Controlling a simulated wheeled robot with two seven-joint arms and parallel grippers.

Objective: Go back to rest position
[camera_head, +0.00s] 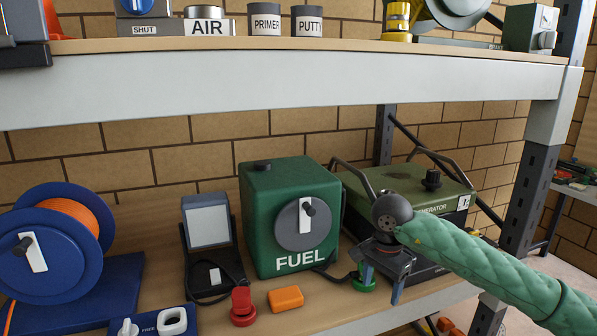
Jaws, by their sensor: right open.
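My right gripper (381,284) hangs at the end of a green-sleeved arm that comes in from the right. Its fingers point down and stand apart, in front of the generator and to the right of the fuel box. A small green round item (364,284) shows just behind or below the fingers; I cannot tell if they touch it. Nothing is visibly held between the fingers. My left gripper is not in this view.
A lower shelf (215,318) holds a blue hose reel (45,250), a lamp (208,225), a green fuel box (290,200), a generator (455,195), a red knob (242,308) and an orange block (285,298). An upper shelf (280,85) crosses above. A dark post (530,195) stands right.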

